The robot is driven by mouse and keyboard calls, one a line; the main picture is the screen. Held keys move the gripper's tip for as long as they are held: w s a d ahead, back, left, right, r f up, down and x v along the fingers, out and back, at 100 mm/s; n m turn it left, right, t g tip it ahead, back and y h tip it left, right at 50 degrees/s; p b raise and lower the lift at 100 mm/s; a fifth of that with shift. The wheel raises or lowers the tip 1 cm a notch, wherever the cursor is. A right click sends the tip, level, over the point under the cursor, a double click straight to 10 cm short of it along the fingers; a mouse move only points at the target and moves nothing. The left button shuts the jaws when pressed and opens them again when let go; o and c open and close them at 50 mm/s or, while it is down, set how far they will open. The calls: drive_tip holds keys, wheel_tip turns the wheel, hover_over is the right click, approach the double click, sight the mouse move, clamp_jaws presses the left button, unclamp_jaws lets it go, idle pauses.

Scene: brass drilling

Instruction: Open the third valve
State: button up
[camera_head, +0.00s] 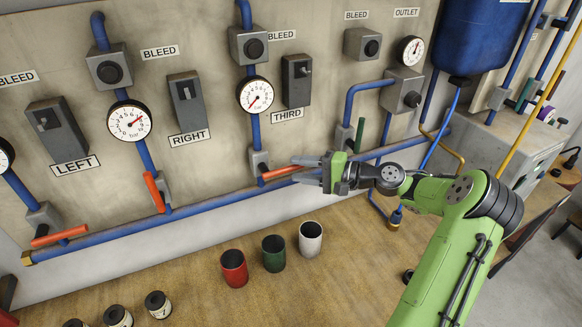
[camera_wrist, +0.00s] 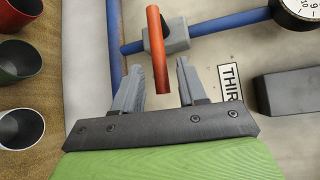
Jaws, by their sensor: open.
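The third valve (camera_head: 259,160) sits low on the blue vertical pipe below the THIRD label (camera_head: 287,114). Its orange-red lever (camera_head: 279,173) points right, crosswise to that pipe. The lever also shows in the wrist view (camera_wrist: 157,45), with its free end between the two fingers. My gripper (camera_head: 302,170) is open at the lever's free end, its fingers pointing left along the wall. In the wrist view my gripper (camera_wrist: 158,68) has a finger on either side of the lever, with gaps visible. The far end of the lever is partly hidden by the fingers in the head view.
The RIGHT valve's orange lever (camera_head: 154,192) lies along its pipe. The LEFT valve's lever (camera_head: 60,235) is crosswise. A green lever (camera_head: 359,135) stands right of my gripper. A blue horizontal pipe (camera_head: 215,205) runs below. Red, green and white cups (camera_head: 310,239) stand on the wooden bench.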

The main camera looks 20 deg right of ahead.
sight(297, 169)
drive_tip(key=shift+x, duration=1.5)
drive_tip(key=shift+s+d, duration=0.1)
drive_tip(key=shift+c, duration=0.6)
clamp_jaws()
